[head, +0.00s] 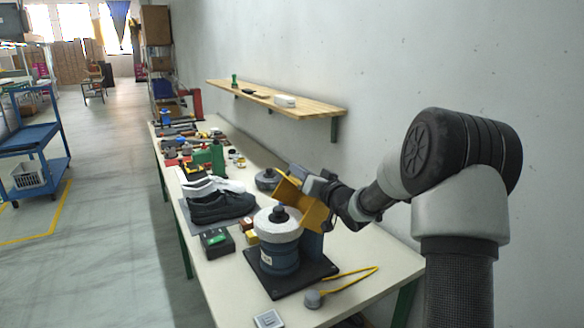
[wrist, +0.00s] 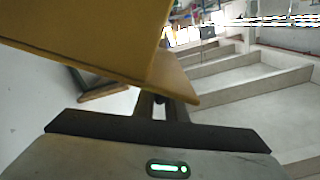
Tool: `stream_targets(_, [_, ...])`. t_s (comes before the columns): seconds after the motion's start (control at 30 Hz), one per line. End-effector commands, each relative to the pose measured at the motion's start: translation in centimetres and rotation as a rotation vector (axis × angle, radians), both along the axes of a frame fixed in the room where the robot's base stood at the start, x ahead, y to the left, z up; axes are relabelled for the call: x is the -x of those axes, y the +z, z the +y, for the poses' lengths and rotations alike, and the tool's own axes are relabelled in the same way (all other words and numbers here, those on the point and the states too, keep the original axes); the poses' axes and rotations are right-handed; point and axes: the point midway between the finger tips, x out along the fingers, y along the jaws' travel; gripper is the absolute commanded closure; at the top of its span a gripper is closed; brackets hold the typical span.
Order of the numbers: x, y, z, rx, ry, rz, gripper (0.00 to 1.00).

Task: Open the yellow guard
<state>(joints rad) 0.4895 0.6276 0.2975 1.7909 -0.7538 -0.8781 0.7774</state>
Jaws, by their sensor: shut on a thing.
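The yellow guard (head: 313,213) is on the right side of a blue-grey machine (head: 279,258) with a pale round top, on the bench. It stands tilted beside and a little above that top. My gripper (head: 305,180) reaches in from the right and is shut on the guard's upper part. In the wrist view the guard (wrist: 85,40) fills the upper left as a broad yellow panel, with my gripper's fingers (wrist: 162,108) at its lower edge. The guard hides most of the fingertips, and the guard's hinge cannot be made out.
The machine stands on a dark base plate (head: 325,268). A yellow cable (head: 355,272) lies at its right. A black shoe (head: 222,206) and a white shoe (head: 210,186) lie behind it. A wooden shelf (head: 315,104) is on the wall above. The aisle at left is clear.

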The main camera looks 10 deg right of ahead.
Motion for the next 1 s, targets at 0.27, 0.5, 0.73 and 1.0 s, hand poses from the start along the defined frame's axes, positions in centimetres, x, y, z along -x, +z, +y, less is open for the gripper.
stream_targets(0.27, [-1.3, 0.4, -4.6, -0.250, -0.006, 0.083, 1.00])
stream_targets(0.5, [-2.5, -0.8, -8.0, -0.457, -0.005, 0.150, 1.00])
stream_targets(0.73, [-3.2, -2.3, -10.1, -0.618, -0.003, 0.204, 1.00])
stream_targets(1.0, [-3.6, -3.5, -11.4, -0.650, -0.001, 0.215, 1.00])
